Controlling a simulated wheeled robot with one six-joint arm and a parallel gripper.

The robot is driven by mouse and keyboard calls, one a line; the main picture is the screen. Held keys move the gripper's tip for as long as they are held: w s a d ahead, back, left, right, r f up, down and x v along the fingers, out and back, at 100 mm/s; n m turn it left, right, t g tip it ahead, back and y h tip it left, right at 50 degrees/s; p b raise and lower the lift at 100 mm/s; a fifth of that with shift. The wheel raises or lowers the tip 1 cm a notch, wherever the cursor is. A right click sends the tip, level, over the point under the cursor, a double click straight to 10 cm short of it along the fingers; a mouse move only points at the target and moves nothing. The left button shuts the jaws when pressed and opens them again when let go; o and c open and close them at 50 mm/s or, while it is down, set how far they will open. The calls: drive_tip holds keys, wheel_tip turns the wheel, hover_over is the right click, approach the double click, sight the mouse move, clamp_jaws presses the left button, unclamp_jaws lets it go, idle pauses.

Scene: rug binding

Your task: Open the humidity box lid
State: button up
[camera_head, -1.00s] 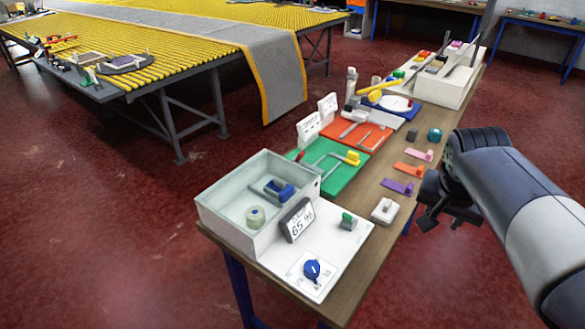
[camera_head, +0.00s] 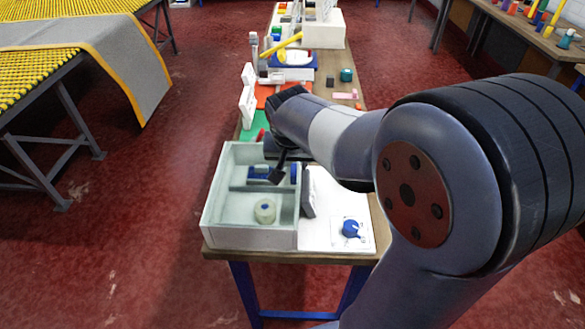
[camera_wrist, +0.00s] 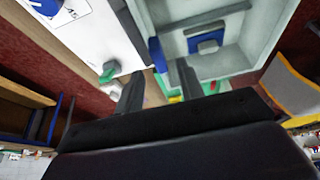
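The humidity box (camera_head: 250,238) is a pale, open-looking tray at the near end of the bench. Inside are a blue-and-grey item (camera_head: 258,172) and a round pale tub (camera_head: 265,210). I cannot make out a clear lid or tell whether one covers it. My gripper (camera_head: 277,165) hangs over the box's right rear part, fingers pointing down. In the wrist view its two fingers (camera_wrist: 158,82) are apart with nothing held between them. A blue bar (camera_wrist: 157,55) shows at the box edge just beyond the fingers; contact cannot be told.
A grey display (camera_head: 308,193) stands against the box's right wall, beside a white panel with a blue knob (camera_head: 351,229). Upright white cards (camera_head: 247,104) and coloured mats lie behind. Red floor is free left of the bench.

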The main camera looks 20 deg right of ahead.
sight(294, 170)
drive_tip(key=shift+x, duration=2.2)
drive_tip(key=shift+d, duration=0.1)
clamp_jaws()
drive_tip(key=shift+r, duration=0.1)
